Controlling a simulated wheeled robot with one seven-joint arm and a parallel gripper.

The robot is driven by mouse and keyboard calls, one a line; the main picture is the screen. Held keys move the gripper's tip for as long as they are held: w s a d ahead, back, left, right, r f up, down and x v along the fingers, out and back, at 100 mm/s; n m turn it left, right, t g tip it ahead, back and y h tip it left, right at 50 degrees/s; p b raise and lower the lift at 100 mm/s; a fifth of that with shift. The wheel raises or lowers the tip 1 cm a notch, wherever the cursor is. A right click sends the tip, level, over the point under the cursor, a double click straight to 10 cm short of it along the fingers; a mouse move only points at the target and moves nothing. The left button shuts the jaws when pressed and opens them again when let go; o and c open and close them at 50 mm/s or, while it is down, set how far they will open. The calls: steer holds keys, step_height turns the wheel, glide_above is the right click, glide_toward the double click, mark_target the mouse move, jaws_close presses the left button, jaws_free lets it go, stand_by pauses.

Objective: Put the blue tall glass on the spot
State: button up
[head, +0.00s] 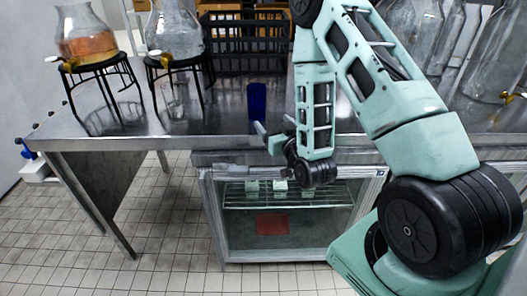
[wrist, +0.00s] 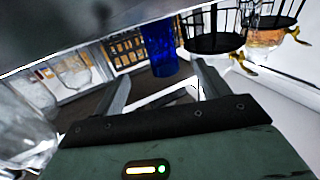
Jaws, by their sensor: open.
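The blue tall glass (head: 257,100) stands upright on the steel counter, near its front edge. It also shows in the wrist view (wrist: 160,48), ahead of and between the fingers. My gripper (head: 272,131) is open and empty at the counter's front edge, just in front of the glass and apart from it. The fingers also show in the wrist view (wrist: 161,74). A flat red square (head: 272,224) lies on the floor of the glass-fronted cabinet below the counter; it is the only marked spot I see.
The steel counter (head: 215,118) holds two jar dispensers on black stands (head: 95,68) at left, a black crate (head: 245,48) behind, and large glass jars (head: 500,60) at right. Inside the cabinet, a wire shelf (head: 240,199) with small items sits above the red square.

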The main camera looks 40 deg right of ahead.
steer(key=w+a+n+g+y, duration=0.25)
steer(key=a+g+y, duration=0.2)
steer(key=a, duration=0.75)
steer(key=s+a+r+n+g+y, duration=0.1)
steer(key=s+a+n+g+y, duration=0.2)
steer(key=s+a+g, duration=0.5)
steer(key=s+a+r+n+g+h, duration=0.1)
steer(key=s+a+r+n+g, duration=0.1)
steer(key=s, duration=0.9)
steer(key=s+a+r+n+g+h, duration=0.2)
steer(key=s+a+r+g, duration=0.1)
steer(key=s, duration=0.8)
steer(key=shift+a+r, duration=0.85)
steer(key=shift+r, duration=0.05)
steer(key=shift+o, duration=0.6)
steer(key=shift+n, duration=0.25)
